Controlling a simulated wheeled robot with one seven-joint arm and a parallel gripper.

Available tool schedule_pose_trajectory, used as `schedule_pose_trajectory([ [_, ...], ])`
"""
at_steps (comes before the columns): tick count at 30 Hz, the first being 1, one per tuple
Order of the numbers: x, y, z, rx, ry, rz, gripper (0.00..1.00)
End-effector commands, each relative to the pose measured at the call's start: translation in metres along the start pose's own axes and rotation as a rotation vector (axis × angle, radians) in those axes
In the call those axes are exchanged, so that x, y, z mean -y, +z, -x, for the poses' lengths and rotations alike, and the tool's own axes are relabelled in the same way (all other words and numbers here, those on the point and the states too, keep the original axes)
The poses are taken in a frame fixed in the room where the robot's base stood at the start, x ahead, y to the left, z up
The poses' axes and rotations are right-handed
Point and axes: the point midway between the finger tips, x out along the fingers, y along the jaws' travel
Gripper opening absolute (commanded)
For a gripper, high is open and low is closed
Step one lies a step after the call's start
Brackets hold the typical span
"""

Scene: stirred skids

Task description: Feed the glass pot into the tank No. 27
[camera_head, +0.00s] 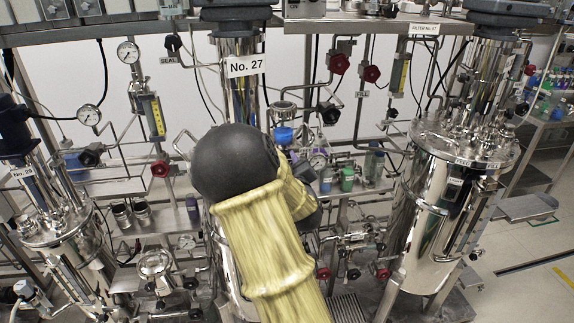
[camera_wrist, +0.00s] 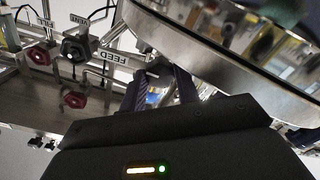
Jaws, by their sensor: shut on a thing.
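Tank No. 27 (camera_head: 240,100) is a steel vessel left of centre in the head view, with its label high on its column. My arm's black joint and yellow sleeve cover most of its body and lid. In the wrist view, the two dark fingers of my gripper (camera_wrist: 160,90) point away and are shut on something. Only a small blue and white patch shows between them, so the glass pot's outline is not clear. In the head view my gripper is hidden behind the arm. A large steel rim (camera_wrist: 225,72) is close to the fingers on the upper right.
Tank No. 29 (camera_head: 85,260) stands at the left, and another steel tank (camera_head: 432,225) at the right. In the wrist view, a FEED label (camera_wrist: 137,59) and valves with black and red knobs (camera_wrist: 78,48) are at the upper left. Pipes and gauges crowd the rack.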

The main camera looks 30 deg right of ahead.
Motion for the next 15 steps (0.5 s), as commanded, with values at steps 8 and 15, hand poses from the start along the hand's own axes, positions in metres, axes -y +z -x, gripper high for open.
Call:
schedule_pose_trajectory([
  [8, 0.0011, -0.0003, 0.0006, 0.001, -0.002, 0.000, 0.08],
  [15, 0.0002, 0.0004, 0.0006, 0.002, 0.000, -0.001, 0.53],
])
